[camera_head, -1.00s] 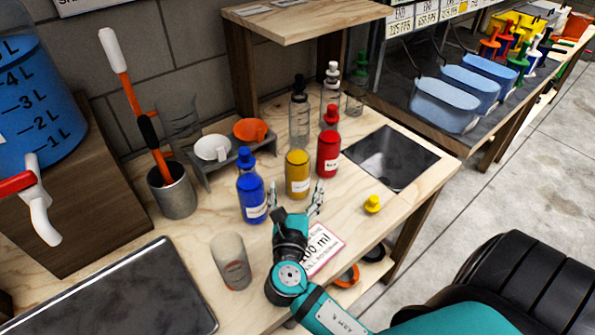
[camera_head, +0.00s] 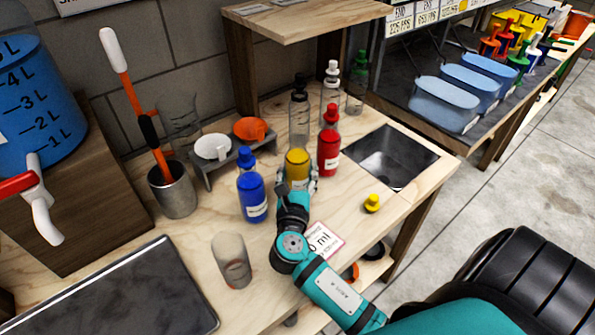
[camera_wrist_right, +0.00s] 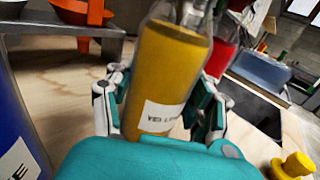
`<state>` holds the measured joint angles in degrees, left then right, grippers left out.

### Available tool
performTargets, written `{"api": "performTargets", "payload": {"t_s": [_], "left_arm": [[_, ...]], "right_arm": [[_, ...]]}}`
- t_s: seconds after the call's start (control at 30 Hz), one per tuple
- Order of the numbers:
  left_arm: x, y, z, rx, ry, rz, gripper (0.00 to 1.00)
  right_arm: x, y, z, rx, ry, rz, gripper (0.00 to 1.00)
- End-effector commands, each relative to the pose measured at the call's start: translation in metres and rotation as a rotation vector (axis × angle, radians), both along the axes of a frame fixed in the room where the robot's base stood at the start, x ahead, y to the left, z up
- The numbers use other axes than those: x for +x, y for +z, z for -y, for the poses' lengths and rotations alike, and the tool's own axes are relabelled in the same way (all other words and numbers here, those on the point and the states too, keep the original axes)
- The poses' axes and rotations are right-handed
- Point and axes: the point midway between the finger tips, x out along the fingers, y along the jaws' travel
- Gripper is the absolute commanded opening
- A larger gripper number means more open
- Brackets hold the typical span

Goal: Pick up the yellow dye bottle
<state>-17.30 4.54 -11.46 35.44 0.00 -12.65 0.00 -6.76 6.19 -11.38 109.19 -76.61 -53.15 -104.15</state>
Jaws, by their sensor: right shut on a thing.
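The yellow dye bottle (camera_head: 297,165) stands uncapped on the wooden bench between the blue and red bottles. My right gripper (camera_head: 296,188) is shut on it from the front. In the right wrist view the yellow bottle (camera_wrist_right: 168,75) is upright between the two fingers (camera_wrist_right: 160,105), its white label facing me. The gripper hides the bottle's lower part in the head view, so I cannot tell whether its base touches the bench. A yellow cap (camera_head: 372,203) lies on the bench to the right. My left gripper is not in view.
The blue bottle (camera_head: 252,195) stands close on the left, the red bottle (camera_head: 328,148) close on the right. Clear and green-capped bottles (camera_head: 357,85) stand behind.

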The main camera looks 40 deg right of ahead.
Motion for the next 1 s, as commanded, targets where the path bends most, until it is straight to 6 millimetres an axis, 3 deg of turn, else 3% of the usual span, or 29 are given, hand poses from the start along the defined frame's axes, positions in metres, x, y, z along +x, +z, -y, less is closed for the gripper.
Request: {"api": "performTargets", "payload": {"t_s": [0.03,0.27,0.63,0.9,1.0], "left_arm": [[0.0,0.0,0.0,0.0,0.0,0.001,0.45],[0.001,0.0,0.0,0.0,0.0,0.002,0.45],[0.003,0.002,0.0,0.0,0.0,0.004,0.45],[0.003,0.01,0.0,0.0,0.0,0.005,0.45],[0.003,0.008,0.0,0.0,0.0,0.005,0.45]], "right_arm": [[0.0,0.0,0.0,0.0,0.0,0.0,0.39],[0.0,0.0,0.0,0.0,0.0,0.0,0.09],[0.0,0.007,0.0,-0.001,0.0,0.003,0.07],[0.0,0.039,0.0,0.0,0.0,0.006,0.07],[-0.019,0.036,-0.001,-0.001,0.0,-0.002,0.07]]}}
